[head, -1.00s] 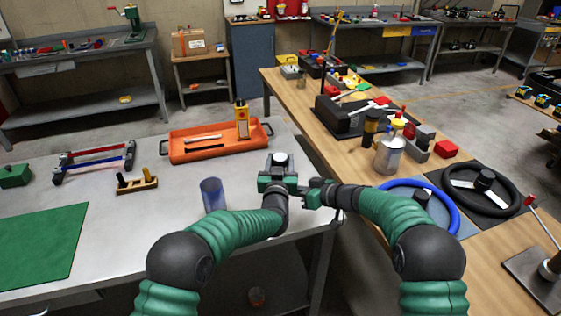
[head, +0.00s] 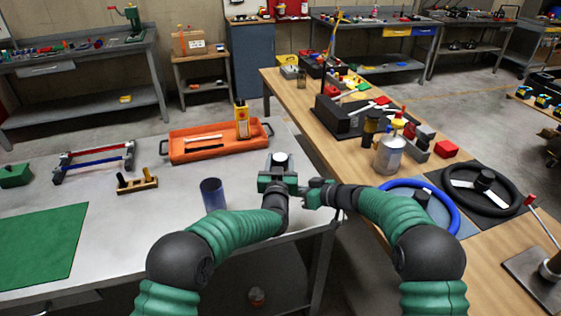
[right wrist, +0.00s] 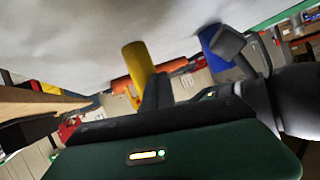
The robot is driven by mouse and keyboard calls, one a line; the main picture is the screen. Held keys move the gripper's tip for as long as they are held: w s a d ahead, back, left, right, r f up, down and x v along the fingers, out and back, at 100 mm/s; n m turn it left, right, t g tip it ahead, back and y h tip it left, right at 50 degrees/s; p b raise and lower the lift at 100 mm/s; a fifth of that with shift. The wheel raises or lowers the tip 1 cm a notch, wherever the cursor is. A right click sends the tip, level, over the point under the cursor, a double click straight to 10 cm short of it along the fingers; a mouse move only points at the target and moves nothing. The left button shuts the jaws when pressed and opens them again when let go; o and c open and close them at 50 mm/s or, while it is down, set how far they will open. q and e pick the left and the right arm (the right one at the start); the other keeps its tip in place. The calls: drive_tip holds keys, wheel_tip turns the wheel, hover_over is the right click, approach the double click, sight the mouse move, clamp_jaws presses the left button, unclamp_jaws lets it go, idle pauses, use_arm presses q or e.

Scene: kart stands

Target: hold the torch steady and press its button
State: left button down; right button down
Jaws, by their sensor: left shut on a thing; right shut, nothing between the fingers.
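A dark upright thing with a pale round top, which looks like the torch (head: 280,159), stands at the jaws of my left gripper (head: 277,180) near the right edge of the grey table. The left gripper is shut on it, and the fingers hide its lower part. My right gripper (head: 309,194) is shut and empty. It points left, with its tips close beside the left gripper; I cannot tell whether they touch. The button cannot be made out. In the right wrist view the shut dark fingers (right wrist: 155,93) reach toward a yellow cylinder (right wrist: 138,63) that I cannot identify.
A blue cylinder (head: 213,194) stands on the grey table (head: 95,225), left of the grippers. A wooden bench (head: 335,160) with a metal can (head: 389,155) runs along the right.

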drive_tip(key=shift+w, duration=0.1)
drive_tip(key=shift+w+a+r, duration=0.1)
drive_tip(key=shift+w+a, duration=0.1)
drive_tip(key=shift+w, duration=0.1)
idle(0.3)
drive_tip(key=shift+s+d, duration=0.2)
drive_tip(key=shift+s, duration=0.25)
drive_tip(key=shift+s+d, duration=0.4)
drive_tip(key=shift+s, duration=0.55)
drive_tip(key=shift+s+d, duration=0.4)
drive_tip(key=shift+s, duration=0.5)
drive_tip(key=shift+s+d, duration=0.4)
drive_tip(key=shift+s, duration=0.55)
use_arm(q)
drive_tip(key=c, duration=0.6)
unclamp_jaws()
